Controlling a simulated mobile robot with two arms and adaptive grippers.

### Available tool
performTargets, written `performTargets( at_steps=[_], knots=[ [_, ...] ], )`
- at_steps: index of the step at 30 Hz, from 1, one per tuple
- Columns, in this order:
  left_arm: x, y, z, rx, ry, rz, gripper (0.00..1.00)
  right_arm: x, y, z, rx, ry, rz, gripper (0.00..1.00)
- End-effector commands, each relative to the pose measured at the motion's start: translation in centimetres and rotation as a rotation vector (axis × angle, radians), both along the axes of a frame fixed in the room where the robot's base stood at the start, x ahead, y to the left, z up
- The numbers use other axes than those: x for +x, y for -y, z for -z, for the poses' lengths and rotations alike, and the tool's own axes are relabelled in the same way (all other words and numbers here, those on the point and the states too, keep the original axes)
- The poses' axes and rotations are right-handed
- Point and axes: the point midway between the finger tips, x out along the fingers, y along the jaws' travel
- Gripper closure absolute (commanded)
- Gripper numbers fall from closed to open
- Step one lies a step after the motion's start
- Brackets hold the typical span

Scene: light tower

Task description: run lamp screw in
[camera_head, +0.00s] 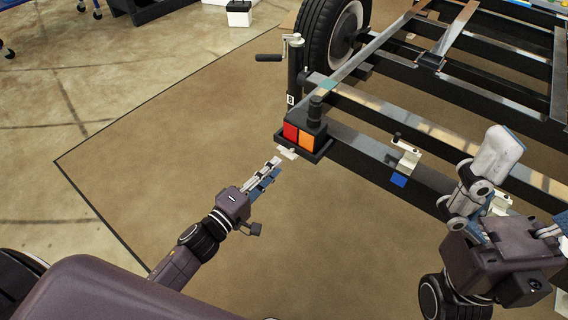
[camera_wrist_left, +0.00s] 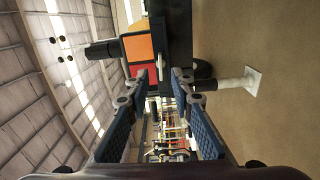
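The lamp (camera_head: 305,138), with a red and an orange face, sits at the near left corner of the dark trailer frame. It also shows in the left wrist view (camera_wrist_left: 139,47). A small pale piece, possibly the lamp screw (camera_head: 287,153), sticks out below the lamp; it also shows in the left wrist view (camera_wrist_left: 160,67). My left gripper (camera_head: 272,166) is open and empty just below the lamp. In the wrist view the pale piece lies ahead between its fingertips, apart from them. My right gripper (camera_head: 527,182) is at the right, its fingers spread, with nothing seen between them.
The trailer frame (camera_head: 370,158) fills the upper right. A pale bracket with a blue piece (camera_head: 404,160) sits on its near beam. A jack post with a crank (camera_head: 294,75) and a wheel (camera_head: 325,30) stand behind the lamp. The brown floor mat (camera_head: 180,130) is clear at left.

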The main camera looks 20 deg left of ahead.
Motion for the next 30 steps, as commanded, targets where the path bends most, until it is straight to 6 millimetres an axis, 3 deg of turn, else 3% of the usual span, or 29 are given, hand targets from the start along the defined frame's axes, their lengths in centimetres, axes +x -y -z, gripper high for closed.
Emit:
performTargets(
  at_steps=[3,9,19,25,30],
  knots=[
    [1.9,0.7,0.2,0.002,0.004,0.001,0.78,0.0,-0.1,0.0,-0.001,0.026,0.001,0.00],
    [3.9,1.4,0.2,0.002,0.000,0.000,0.78,0.1,-0.2,-0.5,-0.004,0.048,0.003,0.00],
    [4.3,1.6,0.1,0.002,-0.002,0.000,0.78,0.2,-0.2,-0.7,-0.006,0.050,0.003,0.00],
    [4.3,1.6,0.1,0.002,-0.002,0.000,0.98,0.2,-0.2,-0.7,-0.006,0.050,0.003,0.00],
    [4.3,1.6,0.1,0.002,-0.002,0.000,1.00,0.2,-0.2,-0.7,-0.006,0.050,0.003,0.00]
  ],
)
